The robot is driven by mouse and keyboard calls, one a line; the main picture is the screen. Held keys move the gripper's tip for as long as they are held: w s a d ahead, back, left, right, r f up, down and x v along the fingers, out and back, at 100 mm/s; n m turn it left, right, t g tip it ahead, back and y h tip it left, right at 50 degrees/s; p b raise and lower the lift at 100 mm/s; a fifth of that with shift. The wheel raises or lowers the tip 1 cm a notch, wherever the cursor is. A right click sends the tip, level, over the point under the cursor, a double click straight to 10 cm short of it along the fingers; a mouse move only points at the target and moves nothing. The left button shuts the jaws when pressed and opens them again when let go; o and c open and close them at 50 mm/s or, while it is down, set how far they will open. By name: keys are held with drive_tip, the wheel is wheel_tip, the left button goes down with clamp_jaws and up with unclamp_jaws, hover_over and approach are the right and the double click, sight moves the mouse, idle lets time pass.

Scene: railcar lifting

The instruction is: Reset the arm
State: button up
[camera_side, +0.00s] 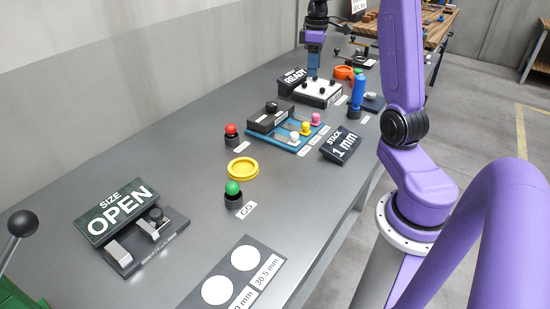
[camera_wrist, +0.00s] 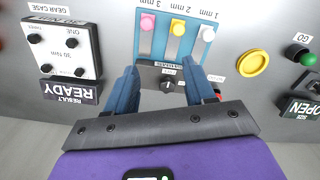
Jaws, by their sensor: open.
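My gripper (camera_side: 313,66) hangs fingers-down at the far part of the grey bench in the side view, by the READY sign and the white box with black knobs. In the wrist view, the two blue fingers of my gripper (camera_wrist: 163,78) stand wide apart with nothing held between them. Beyond the fingers lies the blue tray (camera_wrist: 145,45) with pink, yellow and white knobs, and a dark block (camera_wrist: 155,76) with a knob shows in the gap. The side view does not show the finger spacing clearly.
The white box (camera_side: 318,92), READY sign (camera_side: 293,76), blue-handled tool (camera_side: 358,92) and orange ring (camera_side: 343,72) stand near my gripper. A red button (camera_side: 231,130), yellow dish (camera_side: 242,168), green button (camera_side: 232,188) and OPEN sign (camera_side: 120,212) lie nearer.

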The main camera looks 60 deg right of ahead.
drive_tip(key=s+a+n, duration=0.2)
drive_tip(key=a, duration=1)
drive_tip(key=s+a+n, duration=0.2)
drive_tip(key=a, duration=1.1)
drive_tip(key=s+a+f+n, duration=0.2)
drive_tip(key=s+a, duration=0.2)
drive_tip(key=s, duration=0.6)
drive_tip(key=s+a+f+n, duration=0.2)
drive_tip(key=s+a, duration=0.3)
drive_tip(key=s, duration=0.5)
drive_tip(key=shift+s+a+f+n, duration=0.15)
drive_tip(key=shift+s+f+n, duration=0.15)
drive_tip(key=shift+f, duration=0.1)
drive_tip(key=shift+w, duration=0.1)
